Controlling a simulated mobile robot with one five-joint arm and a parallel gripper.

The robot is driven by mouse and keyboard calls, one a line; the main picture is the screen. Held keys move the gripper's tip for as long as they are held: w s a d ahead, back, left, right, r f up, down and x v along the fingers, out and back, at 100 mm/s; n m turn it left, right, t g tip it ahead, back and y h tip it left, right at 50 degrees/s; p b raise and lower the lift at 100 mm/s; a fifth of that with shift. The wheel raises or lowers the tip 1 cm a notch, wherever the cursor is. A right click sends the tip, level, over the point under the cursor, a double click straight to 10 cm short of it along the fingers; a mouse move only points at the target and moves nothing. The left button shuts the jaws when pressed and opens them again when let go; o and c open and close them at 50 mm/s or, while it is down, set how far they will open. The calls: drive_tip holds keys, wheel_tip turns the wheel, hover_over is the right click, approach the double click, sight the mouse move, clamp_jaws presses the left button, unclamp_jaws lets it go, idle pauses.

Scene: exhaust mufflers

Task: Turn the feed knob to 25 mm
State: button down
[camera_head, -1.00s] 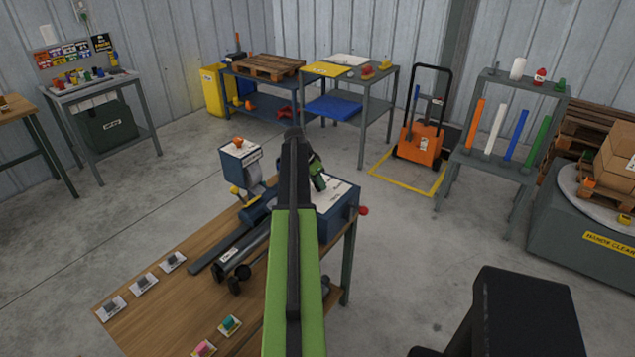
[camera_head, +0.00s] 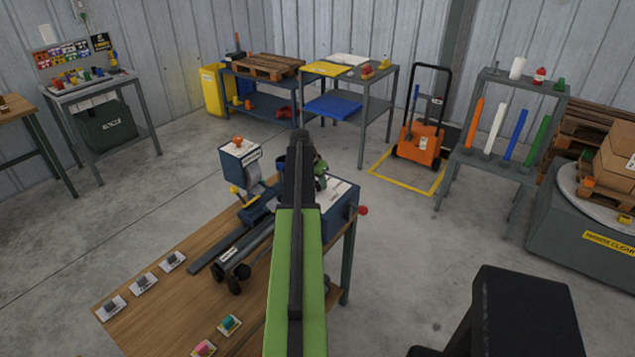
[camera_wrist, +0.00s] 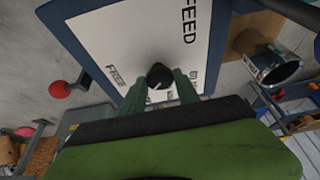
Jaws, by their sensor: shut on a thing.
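The feed knob (camera_wrist: 159,75) is a small black round knob with a pale pointer line, on a white panel (camera_wrist: 140,40) lettered FEED. My gripper (camera_wrist: 160,85) has its two green fingers on either side of the knob and is shut on it. The pointer line slants toward the lower left in the wrist view. The scale lettering beside the knob is partly hidden by the fingers, and I cannot read a 25 mm mark. In the head view my arm hides the knob; the blue machine box (camera_head: 337,210) shows beside it.
A red ball-ended handle (camera_wrist: 59,89) sticks out beside the machine. A metal tube end (camera_wrist: 275,65) lies on the panel's other side. The wooden bench (camera_head: 170,300) carries small labelled blocks and dark tubing. Open concrete floor lies right of the bench.

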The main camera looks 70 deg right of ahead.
drive_tip(key=c, duration=0.9)
unclamp_jaws()
drive_tip(key=p+v, duration=1.6)
drive_tip(key=v, duration=0.1)
drive_tip(key=shift+a+r, duration=0.15)
drive_tip(key=shift+a, duration=0.05)
